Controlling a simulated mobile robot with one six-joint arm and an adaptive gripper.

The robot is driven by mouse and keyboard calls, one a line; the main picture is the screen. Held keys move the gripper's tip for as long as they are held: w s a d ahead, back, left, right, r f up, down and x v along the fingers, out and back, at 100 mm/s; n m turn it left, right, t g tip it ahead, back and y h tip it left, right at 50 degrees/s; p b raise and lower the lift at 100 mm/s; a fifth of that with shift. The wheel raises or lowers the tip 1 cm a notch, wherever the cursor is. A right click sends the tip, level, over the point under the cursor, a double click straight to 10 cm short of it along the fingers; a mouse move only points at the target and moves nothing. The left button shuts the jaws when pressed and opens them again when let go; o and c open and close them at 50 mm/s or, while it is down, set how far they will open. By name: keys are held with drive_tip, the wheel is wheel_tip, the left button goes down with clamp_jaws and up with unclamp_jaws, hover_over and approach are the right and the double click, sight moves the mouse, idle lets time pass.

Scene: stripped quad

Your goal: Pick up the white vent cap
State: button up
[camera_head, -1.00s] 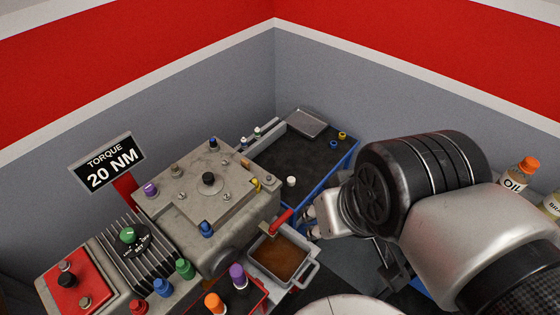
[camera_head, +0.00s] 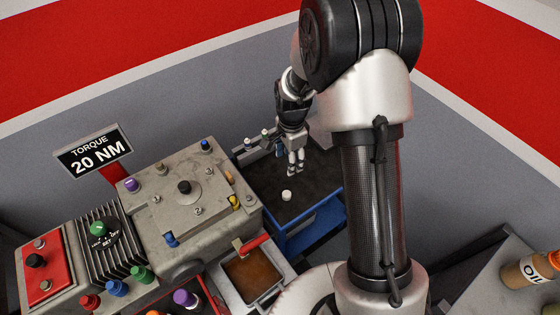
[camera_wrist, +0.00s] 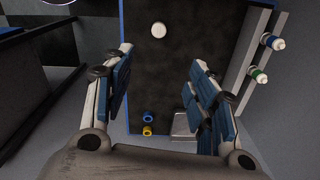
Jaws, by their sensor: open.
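The white vent cap (camera_head: 287,195) is a small round white piece on the dark mat of the blue-edged tray (camera_head: 318,228). In the wrist view the cap (camera_wrist: 159,30) lies near the top, beyond the fingertips and roughly between their lines. My gripper (camera_head: 296,172) is above the tray, behind the cap in the head view, pointing down with its fingers apart. The wrist view shows my gripper (camera_wrist: 160,62) open, with nothing between its blue-padded fingers. The cap is in plain sight in both views.
A blue ring (camera_wrist: 147,117) and a yellow ring (camera_wrist: 147,130) lie on the mat. A rail holds white-topped bottles (camera_wrist: 272,42). A grey engine block (camera_head: 190,200) with coloured caps stands left of the tray. A brown-filled pan (camera_head: 250,277) with a red handle sits in front.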

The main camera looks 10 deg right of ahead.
drive_tip(key=m+b, duration=0.1)
drive_tip(key=b, duration=0.2)
hover_over(286, 194)
drive_tip(key=f, duration=1.6)
drive_tip(key=shift+w+d, duration=0.15)
drive_tip(key=shift+d, duration=0.2)
drive_tip(key=f, duration=0.1)
drive_tip(key=f+b, duration=0.1)
drive_tip(key=f, duration=0.2)
drive_tip(key=shift+s+a+f+b, duration=0.2)
drive_tip(key=shift+a+f+b, duration=0.15)
drive_tip(key=shift+f+b, duration=0.05)
drive_tip(key=shift+w+f, duration=0.1)
drive_tip(key=shift+f, duration=0.25)
drive_tip(key=shift+r, duration=0.1)
drive_tip(key=shift+c, duration=0.3)
drive_tip(key=c, duration=1)
drive_tip(key=shift+r, duration=0.1)
